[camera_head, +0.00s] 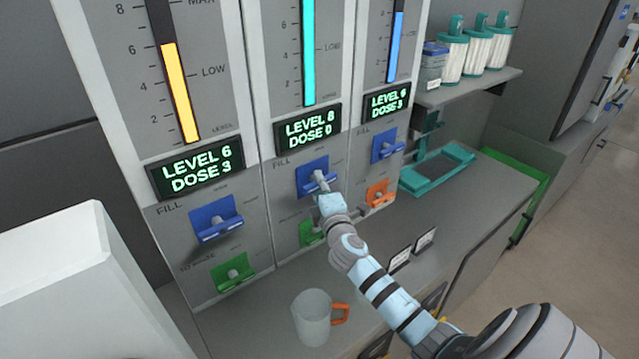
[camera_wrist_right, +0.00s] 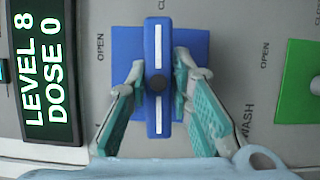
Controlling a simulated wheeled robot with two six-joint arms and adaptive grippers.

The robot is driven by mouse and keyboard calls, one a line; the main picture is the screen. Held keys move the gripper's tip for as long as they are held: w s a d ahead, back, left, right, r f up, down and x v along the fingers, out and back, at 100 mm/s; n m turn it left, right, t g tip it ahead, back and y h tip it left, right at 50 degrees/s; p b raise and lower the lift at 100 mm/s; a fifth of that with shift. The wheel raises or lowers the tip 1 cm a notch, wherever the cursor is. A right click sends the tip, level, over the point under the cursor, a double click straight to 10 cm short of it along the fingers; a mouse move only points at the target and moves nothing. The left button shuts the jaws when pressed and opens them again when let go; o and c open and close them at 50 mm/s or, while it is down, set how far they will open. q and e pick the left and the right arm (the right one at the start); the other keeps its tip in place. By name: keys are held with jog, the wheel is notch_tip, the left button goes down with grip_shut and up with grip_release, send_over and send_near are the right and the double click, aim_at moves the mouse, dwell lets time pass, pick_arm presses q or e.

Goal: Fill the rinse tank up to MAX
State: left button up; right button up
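The middle tank panel has a teal level bar (camera_head: 308,50) that runs out of the top of the head view. Its display (camera_head: 307,130) reads LEVEL 8, DOSE 0. No panel's tank name is readable. My right gripper (camera_head: 326,196) is at this panel's blue FILL valve (camera_head: 309,173). In the right wrist view its fingers (camera_wrist_right: 160,75) straddle the blue valve handle (camera_wrist_right: 158,125), tips very close to both sides; contact is unclear. The handle lies level across the panel. The bar's top and MAX mark are out of view. My left gripper is not in view.
The left panel's display (camera_head: 196,168) reads LEVEL 6, DOSE 3; the right panel's (camera_head: 387,101) reads LEVEL 6, DOSE 3. A green valve (camera_head: 308,234) sits below the blue one. A clear mug (camera_head: 312,318) with an orange handle stands on the counter below.

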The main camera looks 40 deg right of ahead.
jog(key=shift+o, duration=1.4)
jog(key=v, duration=1.2)
jog(key=shift+d, duration=0.1)
jog(key=shift+o, duration=0.2)
